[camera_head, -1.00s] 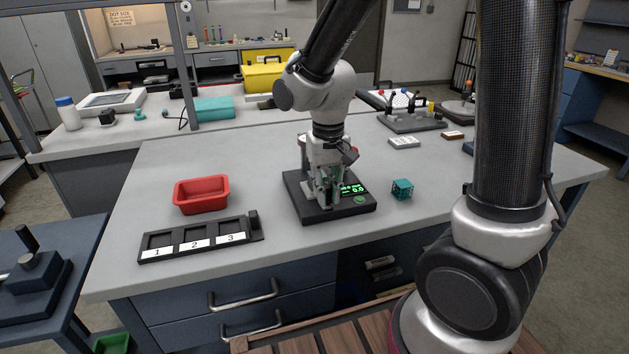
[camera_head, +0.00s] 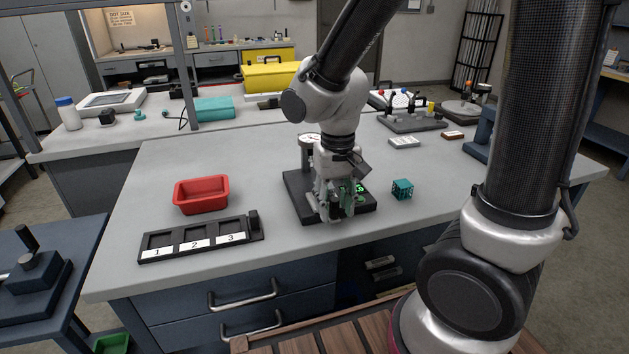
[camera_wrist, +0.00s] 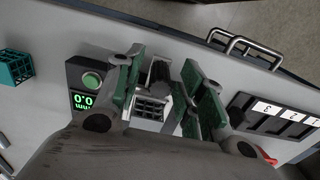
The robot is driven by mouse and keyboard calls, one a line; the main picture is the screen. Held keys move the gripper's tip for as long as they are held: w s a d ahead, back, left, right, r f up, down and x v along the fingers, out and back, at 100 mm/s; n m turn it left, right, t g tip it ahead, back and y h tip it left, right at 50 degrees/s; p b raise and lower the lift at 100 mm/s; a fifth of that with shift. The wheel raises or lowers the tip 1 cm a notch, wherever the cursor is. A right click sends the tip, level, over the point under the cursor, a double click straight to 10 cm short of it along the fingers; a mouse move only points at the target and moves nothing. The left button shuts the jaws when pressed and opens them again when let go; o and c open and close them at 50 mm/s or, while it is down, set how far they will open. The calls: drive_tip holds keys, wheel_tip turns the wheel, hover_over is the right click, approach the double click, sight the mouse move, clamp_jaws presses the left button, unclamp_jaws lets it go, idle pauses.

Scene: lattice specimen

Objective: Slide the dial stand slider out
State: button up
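The dial stand (camera_head: 290,190) has a dark base on the table, a round dial (camera_head: 309,139) at the back and a green-lit display (camera_wrist: 83,102) beside a green button. My gripper (camera_head: 336,212) is low over the front of the base. In the wrist view its green-padded fingers are spread on both sides of the slider's dark handle (camera_wrist: 160,72), with narrow gaps that look empty. A pale grid-like part of the slider (camera_wrist: 150,108) shows behind the handle. In the head view my gripper hides the slider.
A teal lattice cube (camera_head: 402,189) stands just right of the stand. A red tray (camera_head: 201,195) and a black rack (camera_head: 200,239) with slots 1, 2, 3 lie to the left. The table's front edge is close to my gripper.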

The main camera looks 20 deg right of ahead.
drive_tip(key=shift+r, duration=0.1)
drive_tip(key=shift+r, duration=2.7)
